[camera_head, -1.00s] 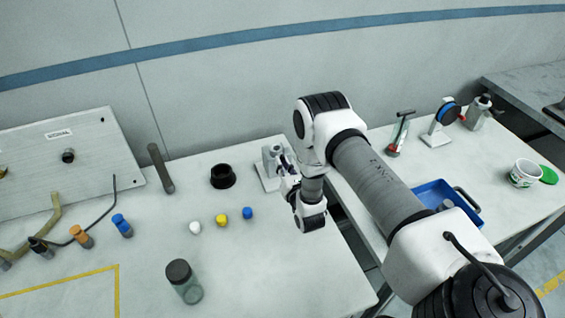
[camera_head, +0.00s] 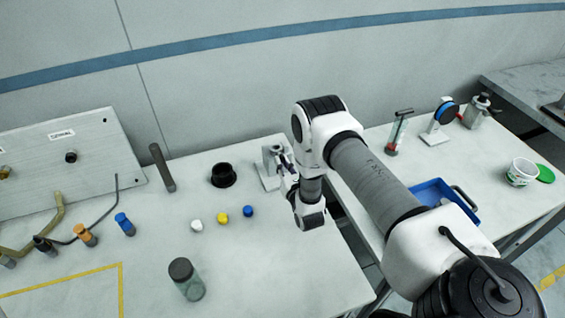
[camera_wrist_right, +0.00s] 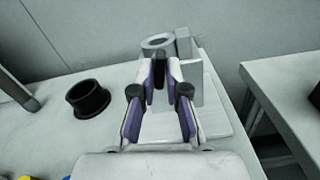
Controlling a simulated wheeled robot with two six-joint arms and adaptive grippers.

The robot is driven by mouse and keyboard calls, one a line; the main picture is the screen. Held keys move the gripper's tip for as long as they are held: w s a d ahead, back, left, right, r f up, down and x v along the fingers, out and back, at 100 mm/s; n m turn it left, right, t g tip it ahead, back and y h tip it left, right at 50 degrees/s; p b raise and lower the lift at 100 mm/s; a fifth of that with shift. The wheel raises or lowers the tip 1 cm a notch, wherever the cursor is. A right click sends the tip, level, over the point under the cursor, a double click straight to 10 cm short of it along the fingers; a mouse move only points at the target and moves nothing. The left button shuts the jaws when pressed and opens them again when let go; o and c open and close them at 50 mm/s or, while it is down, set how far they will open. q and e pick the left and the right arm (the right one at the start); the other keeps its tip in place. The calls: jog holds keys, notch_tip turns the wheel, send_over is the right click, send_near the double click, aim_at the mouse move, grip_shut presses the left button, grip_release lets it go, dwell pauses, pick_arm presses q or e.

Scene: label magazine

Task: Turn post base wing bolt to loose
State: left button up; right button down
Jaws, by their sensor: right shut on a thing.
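The post base (camera_wrist_right: 218,122) is a pale plate with a grey block and a ring-topped post (camera_wrist_right: 159,43) on it. In the head view the post base (camera_head: 268,181) stands at the back right of the near table. My right gripper (camera_wrist_right: 162,76) reaches it from the front, its purple-padded fingers converging at the post. It is shut on a small dark part between the fingertips, which looks like the wing bolt (camera_wrist_right: 160,72). The fingers hide most of the bolt, so its turn angle cannot be told. In the head view the right gripper (camera_head: 284,165) is small and partly hidden by my wrist. My left gripper is not in view.
A black round cup (camera_wrist_right: 88,98) stands left of the base. White, yellow and blue caps (camera_head: 248,211) and a jar (camera_head: 186,279) are nearer the front. A gap separates this table from the right one, which holds a blue tray (camera_head: 429,191).

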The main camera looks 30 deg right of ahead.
jog(key=shift+p, duration=0.4)
dwell(1.9)
dwell(0.4)
jog(key=c, duration=1.2)
grip_release()
jog(key=shift+c, duration=0.2)
jog(key=shift+s, duration=0.1)
jog(key=v, duration=0.7)
jog(key=shift+s+n, duration=0.1)
jog(key=shift+n, duration=0.2)
